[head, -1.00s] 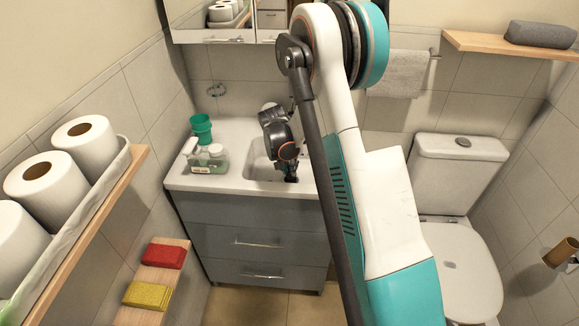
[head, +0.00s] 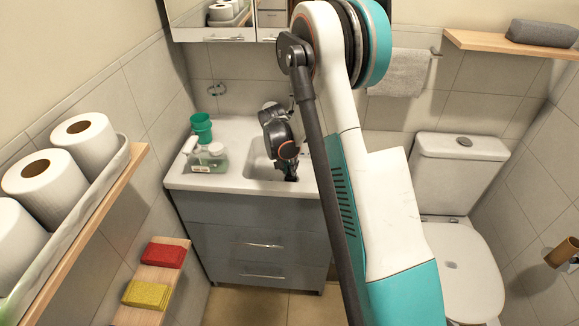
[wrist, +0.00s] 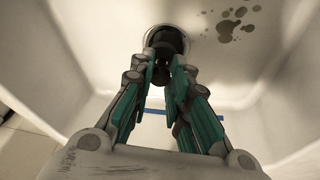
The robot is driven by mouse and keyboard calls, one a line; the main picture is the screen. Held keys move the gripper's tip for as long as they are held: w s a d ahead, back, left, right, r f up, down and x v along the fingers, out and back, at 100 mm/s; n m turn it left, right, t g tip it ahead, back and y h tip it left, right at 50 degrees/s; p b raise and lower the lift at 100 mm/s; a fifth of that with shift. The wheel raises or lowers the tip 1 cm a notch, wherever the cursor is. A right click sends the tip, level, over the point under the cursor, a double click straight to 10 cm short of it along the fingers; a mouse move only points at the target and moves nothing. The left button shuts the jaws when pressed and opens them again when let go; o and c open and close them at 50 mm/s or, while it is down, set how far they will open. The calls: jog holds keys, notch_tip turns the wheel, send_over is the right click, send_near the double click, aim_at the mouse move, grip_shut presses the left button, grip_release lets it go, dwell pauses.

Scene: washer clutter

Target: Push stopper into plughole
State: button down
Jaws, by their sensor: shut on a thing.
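In the wrist view, the black stopper (wrist: 166,40) is between the fingertips of my gripper (wrist: 162,68), which is shut on it. The stopper is at the plughole (wrist: 148,36), whose metal ring shows around its far and left sides. Whether it is seated or just above the hole I cannot tell. In the head view, my gripper (head: 290,172) points down into the white basin (head: 262,168). The stopper and plughole are hidden there by my gripper and the basin.
Dark brown spots (wrist: 235,22) mark the basin right of the plughole. Soap bottles (head: 206,158) and a green cup (head: 201,127) stand on the counter's left. Toilet rolls (head: 45,172) and folded cloths (head: 164,255) are at the left; a toilet (head: 458,160) is at the right.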

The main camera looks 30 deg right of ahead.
jog(key=shift+f, duration=0.1)
dwell(0.3)
jog(key=shift+f+b, duration=0.8)
jog(key=shift+f, duration=0.15)
jog(key=shift+f+b, duration=0.4)
jog(key=c, duration=1.1)
grip_release()
jog(key=shift+o, duration=0.2)
jog(key=shift+r, duration=0.15)
jog(key=shift+r+p, duration=1.95)
jog(key=shift+r, duration=1.5)
